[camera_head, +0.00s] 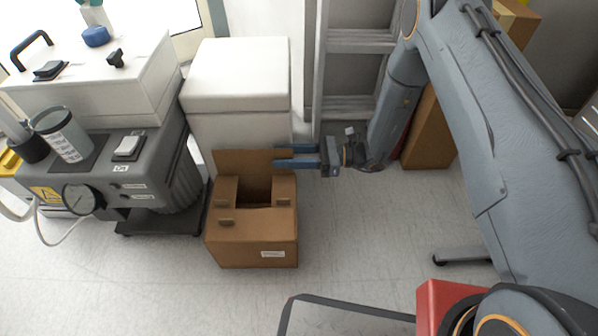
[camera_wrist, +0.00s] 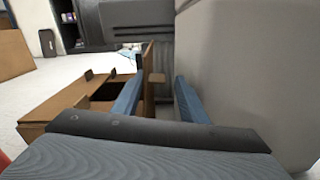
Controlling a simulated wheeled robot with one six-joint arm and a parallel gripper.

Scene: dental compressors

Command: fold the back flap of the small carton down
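The small carton (camera_head: 252,252) is an open brown box on the floor; it also shows in the wrist view (camera_wrist: 60,100). Its back flap (camera_head: 235,162) stands roughly upright along the rear edge; the wrist view shows it nearly edge-on (camera_wrist: 148,70). The front flap (camera_head: 250,222) lies across the front of the top, and part of the opening is dark and uncovered. My gripper (camera_head: 277,155) is at the right end of the back flap. Its blue fingers are apart, one on the front side and one behind, with the flap between them (camera_wrist: 157,100). No firm grip shows.
A white cabinet (camera_head: 235,80) stands close behind the carton. A grey compressor unit (camera_head: 155,170) with a gauge (camera_head: 82,198) is at the left. A tall brown box (camera_head: 430,130) stands behind my arm. The floor in front of the carton is mostly clear.

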